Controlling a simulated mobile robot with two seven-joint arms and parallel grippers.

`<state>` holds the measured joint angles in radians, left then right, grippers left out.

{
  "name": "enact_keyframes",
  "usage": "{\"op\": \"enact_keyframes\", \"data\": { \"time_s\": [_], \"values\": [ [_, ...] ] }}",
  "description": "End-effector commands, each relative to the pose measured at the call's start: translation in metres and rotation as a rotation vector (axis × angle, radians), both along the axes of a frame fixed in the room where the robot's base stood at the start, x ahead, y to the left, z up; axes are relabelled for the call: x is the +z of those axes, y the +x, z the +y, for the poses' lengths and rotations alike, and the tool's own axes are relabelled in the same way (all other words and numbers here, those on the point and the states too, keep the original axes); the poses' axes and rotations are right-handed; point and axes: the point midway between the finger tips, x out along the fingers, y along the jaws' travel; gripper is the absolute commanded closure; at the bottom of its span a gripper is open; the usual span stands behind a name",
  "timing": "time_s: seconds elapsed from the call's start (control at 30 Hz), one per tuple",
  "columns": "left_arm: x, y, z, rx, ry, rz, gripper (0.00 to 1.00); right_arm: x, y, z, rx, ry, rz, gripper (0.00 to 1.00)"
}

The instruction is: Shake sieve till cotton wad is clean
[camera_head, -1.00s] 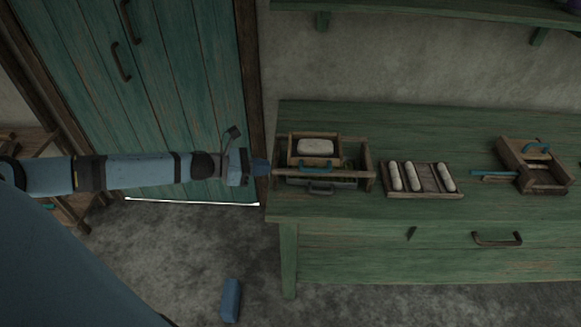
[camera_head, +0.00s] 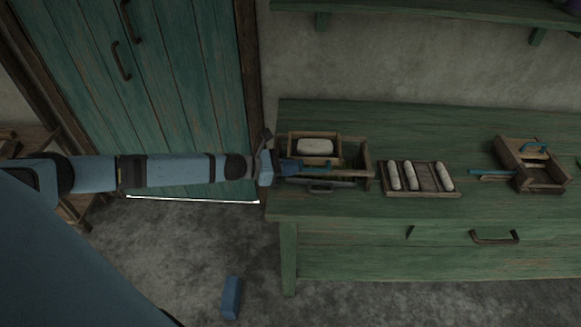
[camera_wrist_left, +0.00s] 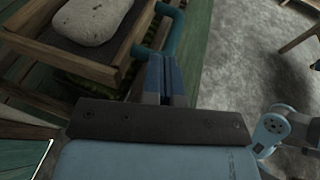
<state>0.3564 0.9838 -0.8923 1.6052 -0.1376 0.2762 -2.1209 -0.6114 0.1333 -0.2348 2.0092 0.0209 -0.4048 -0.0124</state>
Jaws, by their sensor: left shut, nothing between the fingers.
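The cotton wad (camera_head: 314,146) is a pale, rounded block lying in the wooden sieve (camera_head: 291,149) on the left part of the green table. The wad (camera_wrist_left: 92,20) and the sieve (camera_wrist_left: 68,62) also show in the left wrist view, with the wad resting on a dark mesh. A teal handle (camera_wrist_left: 172,36) runs along the sieve's near side. My left gripper (camera_head: 297,167) is shut and empty at the sieve's near left side, close to the handle. In the left wrist view its fingertips (camera_wrist_left: 166,66) are close beside the handle. My right gripper is not in view.
A wooden tray (camera_head: 428,193) with several pale rolls stands right of the sieve. A wooden box with a teal handle (camera_head: 535,149) is farther right. The green table (camera_head: 400,125) is clear behind these. A green door (camera_head: 180,90) is at left. A blue block (camera_head: 230,297) lies on the floor.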

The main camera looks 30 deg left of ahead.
Motion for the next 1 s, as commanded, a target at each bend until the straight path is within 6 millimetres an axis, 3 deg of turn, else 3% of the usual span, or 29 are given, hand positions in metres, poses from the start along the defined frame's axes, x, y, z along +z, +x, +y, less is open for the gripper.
{"op": "enact_keyframes", "data": {
  "time_s": [0.4,0.77,1.0],
  "values": [
    [0.000,0.030,-0.048,0.000,0.000,-0.001,1.00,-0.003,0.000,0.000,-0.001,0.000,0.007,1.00],
    [0.000,0.030,-0.048,0.000,0.000,0.000,1.00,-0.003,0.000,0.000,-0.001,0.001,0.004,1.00],
    [0.004,0.032,-0.039,0.000,0.001,-0.001,1.00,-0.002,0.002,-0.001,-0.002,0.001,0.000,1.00]
  ]
}}
